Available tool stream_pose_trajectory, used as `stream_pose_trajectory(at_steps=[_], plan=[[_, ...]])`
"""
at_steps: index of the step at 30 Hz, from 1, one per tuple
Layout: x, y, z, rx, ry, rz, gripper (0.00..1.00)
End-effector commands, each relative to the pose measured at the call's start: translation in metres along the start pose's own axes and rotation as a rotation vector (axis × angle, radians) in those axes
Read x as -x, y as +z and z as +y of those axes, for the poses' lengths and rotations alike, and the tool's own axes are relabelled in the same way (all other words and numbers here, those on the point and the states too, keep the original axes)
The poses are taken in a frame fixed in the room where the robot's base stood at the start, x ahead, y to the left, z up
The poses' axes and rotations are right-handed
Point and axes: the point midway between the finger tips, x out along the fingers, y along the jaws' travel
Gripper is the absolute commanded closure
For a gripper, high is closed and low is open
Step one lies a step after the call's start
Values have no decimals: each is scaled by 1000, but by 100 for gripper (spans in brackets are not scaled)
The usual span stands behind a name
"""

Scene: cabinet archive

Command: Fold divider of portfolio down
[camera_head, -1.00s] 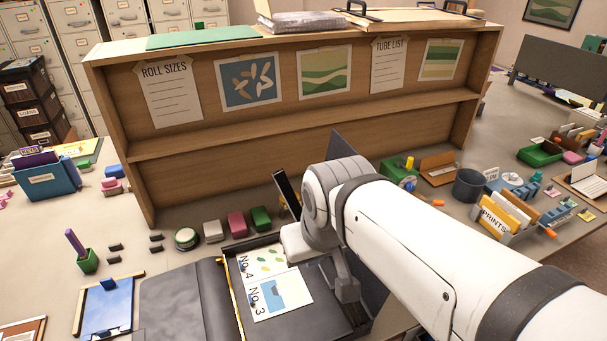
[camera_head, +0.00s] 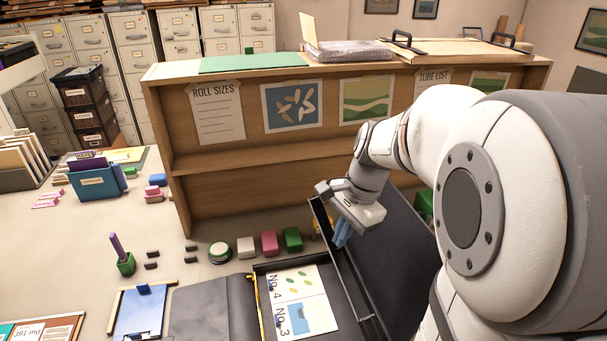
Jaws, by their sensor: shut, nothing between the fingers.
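The portfolio (camera_head: 262,312) lies open on the table at the bottom middle. Prints labelled No. 4 and No. 3 (camera_head: 297,287) lie flat inside it. A large dark panel, apparently the divider (camera_head: 400,250), stands tilted at the portfolio's right side, its right part hidden by my arm. A narrow dark framed strip (camera_head: 352,285) runs along the panel's left side; I cannot tell whether it belongs to the divider or the case. My gripper (camera_head: 342,238) is shut and empty, pointing down by the strip's upper end, close to the dark panel. I cannot tell whether it touches either.
A wooden shelf unit (camera_head: 215,160) with posters stands behind the portfolio. A round tin (camera_head: 220,252) and small white, pink and green blocks (camera_head: 292,239) line its front. A blue clipboard (camera_head: 140,312) and a green pen cup (camera_head: 125,264) are at left.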

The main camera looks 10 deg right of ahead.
Motion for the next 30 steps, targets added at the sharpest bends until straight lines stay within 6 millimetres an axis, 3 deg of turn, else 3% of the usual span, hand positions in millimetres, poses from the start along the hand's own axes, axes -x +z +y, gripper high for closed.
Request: stream_pose_trajectory(at_steps=[3, 9, 17, 30], plan=[[-4, -22, -12, -206, 16, -62, 100], [-11, -38, -20, -366, 30, -108, 100], [-34, -42, -17, -378, 32, -112, 100], [-100, -56, -8, -375, 29, -109, 100]])
